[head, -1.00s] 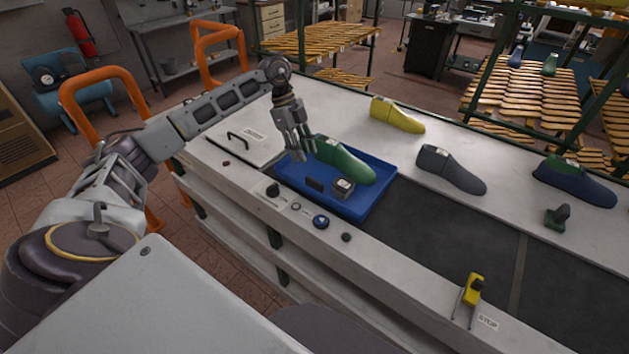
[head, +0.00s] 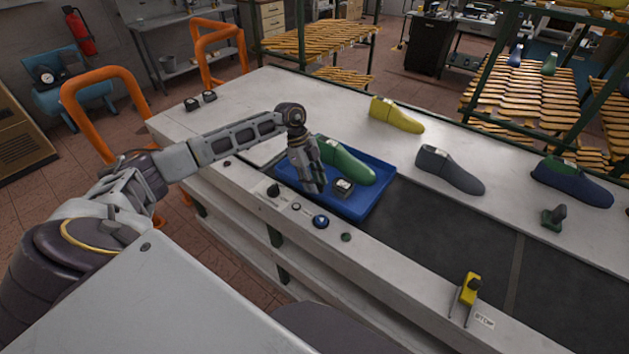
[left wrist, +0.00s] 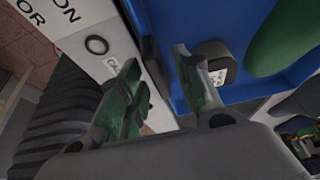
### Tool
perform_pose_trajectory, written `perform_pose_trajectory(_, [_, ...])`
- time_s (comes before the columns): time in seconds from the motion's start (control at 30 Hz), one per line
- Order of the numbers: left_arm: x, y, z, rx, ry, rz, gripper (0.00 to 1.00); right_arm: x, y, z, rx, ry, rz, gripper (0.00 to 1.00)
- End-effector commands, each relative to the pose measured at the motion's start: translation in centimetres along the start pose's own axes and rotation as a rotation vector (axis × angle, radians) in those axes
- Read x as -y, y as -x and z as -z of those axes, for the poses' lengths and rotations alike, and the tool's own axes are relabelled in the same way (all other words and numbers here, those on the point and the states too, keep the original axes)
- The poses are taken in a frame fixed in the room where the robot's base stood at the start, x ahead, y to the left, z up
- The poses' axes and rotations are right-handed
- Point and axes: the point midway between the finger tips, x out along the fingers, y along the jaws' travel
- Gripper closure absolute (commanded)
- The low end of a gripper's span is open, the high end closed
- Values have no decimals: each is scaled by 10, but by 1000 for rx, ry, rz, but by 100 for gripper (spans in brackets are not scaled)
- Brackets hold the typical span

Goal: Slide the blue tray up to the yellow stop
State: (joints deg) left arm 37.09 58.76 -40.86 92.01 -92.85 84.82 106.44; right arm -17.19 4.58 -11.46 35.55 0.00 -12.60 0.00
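The blue tray (head: 376,202) lies on the dark belt, holding a green shoe last (head: 345,162) and a small dark block (head: 343,188). The yellow stop (head: 470,290) stands at the bench's near edge, to the right of the tray and apart from it. My left gripper (head: 313,188) is low at the tray's near left part and hides some of it. In the left wrist view my left gripper (left wrist: 157,62) is open, its fingers on either side of the tray's wall (left wrist: 163,38). I cannot tell if they touch it. My right gripper is out of view.
A yellow last (head: 397,115), a grey last (head: 450,170) and a dark blue last (head: 575,182) stand along the bench's far side. A knob (head: 273,190) and a blue button (head: 320,221) sit on the near ledge. The belt (head: 440,235) between tray and stop is clear.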

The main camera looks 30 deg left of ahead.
Motion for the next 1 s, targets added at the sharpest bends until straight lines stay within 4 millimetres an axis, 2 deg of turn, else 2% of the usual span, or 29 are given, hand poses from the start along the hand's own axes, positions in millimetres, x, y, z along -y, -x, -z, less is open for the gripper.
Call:
perform_pose_trajectory(0.33, [0,-2,0,0,0,0,66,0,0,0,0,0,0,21])
perform_pose_trajectory(0.6, [0,-2,0,0,0,0,100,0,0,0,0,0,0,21])
perform_pose_trajectory(1.0, [1,-2,0,0,0,0,100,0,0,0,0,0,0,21])
